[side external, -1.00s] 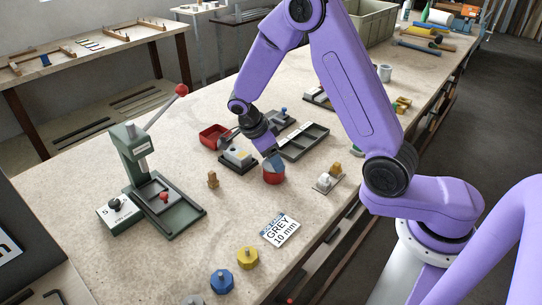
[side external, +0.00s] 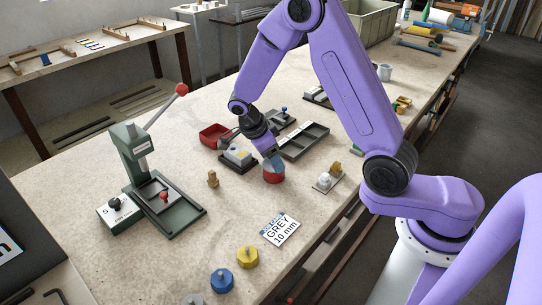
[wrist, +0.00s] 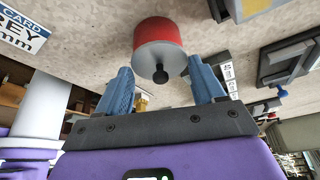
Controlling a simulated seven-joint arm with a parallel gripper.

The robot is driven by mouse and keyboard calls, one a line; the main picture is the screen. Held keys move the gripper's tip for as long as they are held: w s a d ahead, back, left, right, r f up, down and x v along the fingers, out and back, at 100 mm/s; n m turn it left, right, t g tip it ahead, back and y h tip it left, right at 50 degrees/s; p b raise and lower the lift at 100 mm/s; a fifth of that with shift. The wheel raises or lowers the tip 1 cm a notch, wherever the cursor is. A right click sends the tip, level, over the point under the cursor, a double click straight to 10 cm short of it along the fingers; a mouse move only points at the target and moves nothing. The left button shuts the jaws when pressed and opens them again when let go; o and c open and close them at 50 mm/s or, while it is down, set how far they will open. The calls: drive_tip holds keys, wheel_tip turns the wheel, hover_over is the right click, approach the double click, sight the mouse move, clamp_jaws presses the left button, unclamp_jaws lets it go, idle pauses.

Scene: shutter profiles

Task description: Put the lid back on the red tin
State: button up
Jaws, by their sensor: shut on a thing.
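The red tin (side external: 273,177) stands upright on the bench, below my gripper (side external: 275,161) in the side external view. In the wrist view the red tin (wrist: 158,31) shows with the grey lid (wrist: 153,52) at its end facing me. The lid has a black knob (wrist: 160,75). I see no clear gap between lid and tin, but the exact seating is hard to tell.
A green lever press (side external: 160,190) stands to the left. A red open bin (side external: 214,136), a dark divided tray (side external: 304,141) and a small fixture (side external: 237,157) lie close behind the tin. A label card (side external: 281,230) and yellow and blue knobbed weights lie in front.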

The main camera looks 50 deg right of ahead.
idle(0.4)
drive_tip(key=o, duration=1.1)
drive_tip(key=shift+o, duration=0.2)
drive_tip(key=shift+r, duration=3.5)
clamp_jaws()
drive_tip(key=shift+f, duration=2.45)
